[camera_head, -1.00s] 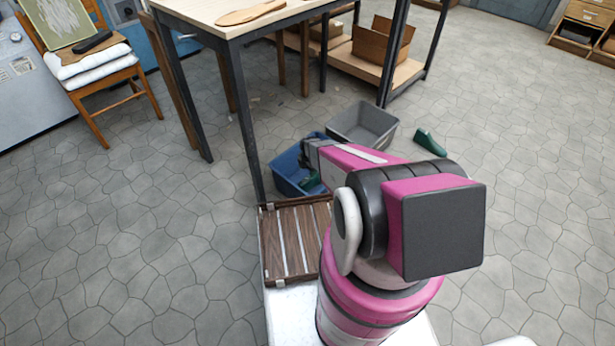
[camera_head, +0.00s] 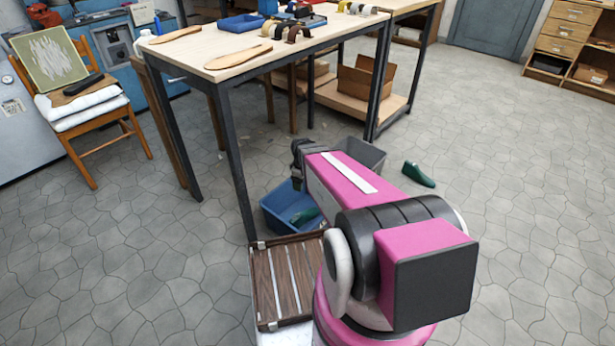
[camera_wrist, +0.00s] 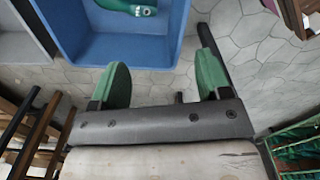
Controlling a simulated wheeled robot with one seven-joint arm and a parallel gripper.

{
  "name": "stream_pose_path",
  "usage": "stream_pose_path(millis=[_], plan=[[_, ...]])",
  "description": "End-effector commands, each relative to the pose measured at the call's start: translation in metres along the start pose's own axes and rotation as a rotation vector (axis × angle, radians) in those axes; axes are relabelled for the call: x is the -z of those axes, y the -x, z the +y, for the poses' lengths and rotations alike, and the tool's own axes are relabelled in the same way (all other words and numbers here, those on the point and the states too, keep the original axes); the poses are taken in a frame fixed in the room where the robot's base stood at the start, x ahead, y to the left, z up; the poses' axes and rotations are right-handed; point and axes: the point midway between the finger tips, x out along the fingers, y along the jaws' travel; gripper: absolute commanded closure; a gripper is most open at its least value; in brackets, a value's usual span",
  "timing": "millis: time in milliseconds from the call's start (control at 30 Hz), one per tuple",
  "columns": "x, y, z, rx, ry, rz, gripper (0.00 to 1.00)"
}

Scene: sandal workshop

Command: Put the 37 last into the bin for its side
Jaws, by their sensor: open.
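A green last (camera_head: 305,215) lies inside the blue bin (camera_head: 268,212) on the floor. The wrist view shows part of it (camera_wrist: 130,5) at the top, cut by the frame edge, in the blue bin (camera_wrist: 75,35). Another green last (camera_head: 419,174) lies on the bare floor, right of the grey bin (camera_head: 368,152). No size number is readable on either. My gripper (camera_wrist: 163,78) is open and empty, its green-padded fingers wide apart near the blue bin's edge. In the head view my arm hides part of both bins.
A table (camera_head: 190,52) with tools and sole shapes stands behind the bins, its dark leg close by. A slatted wooden tray (camera_head: 263,285) is beside my arm's base. A chair (camera_head: 85,105) stands at left. The floor at right is mostly clear.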

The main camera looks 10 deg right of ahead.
Motion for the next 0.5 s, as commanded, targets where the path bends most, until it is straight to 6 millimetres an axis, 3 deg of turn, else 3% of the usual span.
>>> stream_pose_path(millis=[33, 200, 333, 500], plan=[[-0.013, 0.023, -0.016, -0.002, -0.105, 0.000, 0.29], [-0.038, 0.076, -0.047, -0.003, -0.475, -0.004, 0.29], [-0.052, 0.104, -0.066, -0.004, -0.696, -0.008, 0.29], [-0.062, 0.121, -0.077, -0.004, -0.853, -0.010, 0.29]])
